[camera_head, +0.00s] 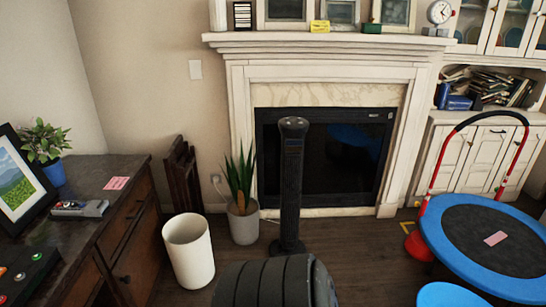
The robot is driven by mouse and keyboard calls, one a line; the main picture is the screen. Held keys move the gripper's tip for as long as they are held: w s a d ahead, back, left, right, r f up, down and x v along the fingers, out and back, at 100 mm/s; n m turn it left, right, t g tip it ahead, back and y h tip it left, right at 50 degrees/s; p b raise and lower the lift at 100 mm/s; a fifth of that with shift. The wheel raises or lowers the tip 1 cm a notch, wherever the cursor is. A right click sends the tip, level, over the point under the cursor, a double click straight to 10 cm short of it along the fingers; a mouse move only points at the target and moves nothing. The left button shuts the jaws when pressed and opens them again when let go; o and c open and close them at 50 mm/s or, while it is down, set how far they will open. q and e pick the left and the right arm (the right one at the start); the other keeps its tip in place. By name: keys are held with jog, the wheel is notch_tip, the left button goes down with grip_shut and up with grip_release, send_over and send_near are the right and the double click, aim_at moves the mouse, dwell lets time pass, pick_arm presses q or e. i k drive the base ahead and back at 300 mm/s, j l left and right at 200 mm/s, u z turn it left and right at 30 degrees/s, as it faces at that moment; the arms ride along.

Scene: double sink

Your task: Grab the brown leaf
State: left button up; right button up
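A brown leaf (241,203) shows low among the green leaves of a potted plant (239,175). The plant stands on the floor in a light grey pot (243,226), left of the fireplace. The leaf is small in the head view, and I cannot tell whether it is attached to the plant. Neither of my grippers is in view.
A white bin (189,250) stands left of the pot, and a black tower-shaped appliance (291,185) stands to its right. A dark wooden cabinet (112,225) is at the left. A blue-rimmed trampoline (446,245) is at the right. Floor (365,250) shows between appliance and trampoline.

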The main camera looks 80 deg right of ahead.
aim_at(240, 196)
jog(key=z, duration=2.45)
jog(key=i+j+z, duration=0.2)
jog(key=i, duration=0.35)
jog(key=i+z, duration=0.2)
jog(key=i, duration=0.35)
